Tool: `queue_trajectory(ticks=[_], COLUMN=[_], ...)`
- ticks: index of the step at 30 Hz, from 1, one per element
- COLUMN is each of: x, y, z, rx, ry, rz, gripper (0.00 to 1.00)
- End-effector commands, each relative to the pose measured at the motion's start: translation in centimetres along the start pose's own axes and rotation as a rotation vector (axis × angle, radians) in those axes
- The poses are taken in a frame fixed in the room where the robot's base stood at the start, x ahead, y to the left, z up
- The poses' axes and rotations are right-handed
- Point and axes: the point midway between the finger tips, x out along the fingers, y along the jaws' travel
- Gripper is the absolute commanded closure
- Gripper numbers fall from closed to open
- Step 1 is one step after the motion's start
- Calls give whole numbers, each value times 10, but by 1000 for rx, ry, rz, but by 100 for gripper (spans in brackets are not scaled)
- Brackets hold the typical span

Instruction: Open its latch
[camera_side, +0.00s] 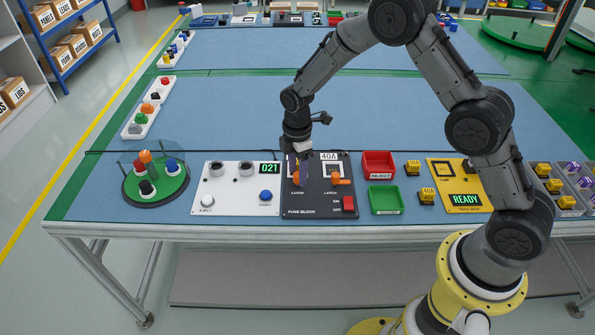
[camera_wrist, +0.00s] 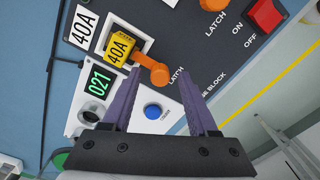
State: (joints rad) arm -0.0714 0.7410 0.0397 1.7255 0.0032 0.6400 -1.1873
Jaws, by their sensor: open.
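The dark fuse block (camera_side: 320,200) stands on the table with two orange latches. The left latch (camera_side: 297,180) is partly hidden by my gripper (camera_side: 298,166), which points down over it. In the wrist view my gripper (camera_wrist: 159,78) is open, its purple fingers on either side of the round end of this latch (camera_wrist: 156,73). I cannot tell whether they touch it. The latch's arm runs up to a yellow 40A fuse (camera_wrist: 119,49) in its socket. The right latch (camera_side: 341,181) lies sideways.
A red switch (camera_side: 349,203) sits at the block's lower right. To the left are a white panel (camera_side: 232,200) reading 021 and a round turntable (camera_side: 156,186) with coloured pegs. To the right are red (camera_side: 379,176) and green (camera_side: 386,211) trays.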

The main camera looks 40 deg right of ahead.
Motion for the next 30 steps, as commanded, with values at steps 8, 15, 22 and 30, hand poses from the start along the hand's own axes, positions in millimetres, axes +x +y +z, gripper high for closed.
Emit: queue_trajectory(ticks=[8,15,22,30], x=[4,4,4,3], y=[0,0,0,0], z=[0,0,0,0], rx=[0,0,0,11], ry=[0,0,0,0], rz=[0,0,0,0], gripper=[41,71,100,100])
